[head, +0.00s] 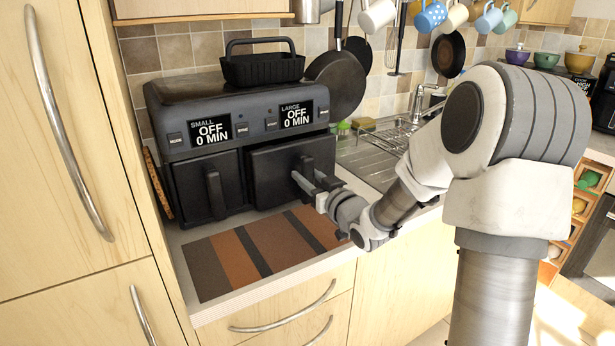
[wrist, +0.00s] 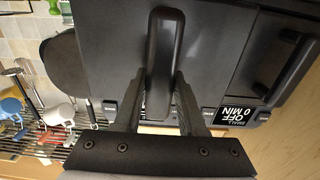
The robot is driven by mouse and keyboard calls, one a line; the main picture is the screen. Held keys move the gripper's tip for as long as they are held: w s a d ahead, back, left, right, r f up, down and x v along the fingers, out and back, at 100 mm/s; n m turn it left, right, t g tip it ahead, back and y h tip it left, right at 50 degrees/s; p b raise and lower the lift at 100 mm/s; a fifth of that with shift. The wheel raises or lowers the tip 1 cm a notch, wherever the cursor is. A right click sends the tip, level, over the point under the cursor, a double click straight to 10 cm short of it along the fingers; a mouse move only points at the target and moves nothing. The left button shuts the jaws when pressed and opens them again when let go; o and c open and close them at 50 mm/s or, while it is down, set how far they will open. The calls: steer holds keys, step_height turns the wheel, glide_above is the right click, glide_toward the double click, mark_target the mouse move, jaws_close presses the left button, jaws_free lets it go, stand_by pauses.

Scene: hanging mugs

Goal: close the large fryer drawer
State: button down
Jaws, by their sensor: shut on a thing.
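The black air fryer (head: 232,92) stands on the counter with two drawers under its displays. The large drawer (head: 272,165) is on the right, under the display reading LARGE OFF 0 MIN; its front looks a little forward of the small drawer (head: 187,190) on the left. My gripper (head: 308,182) is at the large drawer's handle. In the wrist view the large drawer handle (wrist: 166,50) stands between my two fingers, which are shut on it. The large drawer's front (wrist: 112,50) fills the middle of that view. My fingers partly hide the handle in the head view.
A black basket (head: 262,70) sits on top of the fryer. A striped mat (head: 262,250) lies on the counter in front. The sink (head: 375,155) is to the right. Mugs (head: 432,15) and pans (head: 340,83) hang behind. A tall cabinet (head: 60,150) stands close at left.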

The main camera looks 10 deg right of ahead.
mark_target(298, 168)
stand_by(0.4)
steer(key=b+x, duration=0.1)
steer(key=x, duration=0.3)
steer(key=shift+w, duration=0.1)
steer(key=shift+c, duration=2.4)
jaws_free()
steer(key=p+v, duration=0.1)
steer(key=v, duration=1.6)
steer(key=shift+s, duration=0.25)
steer(key=shift+d, duration=0.1)
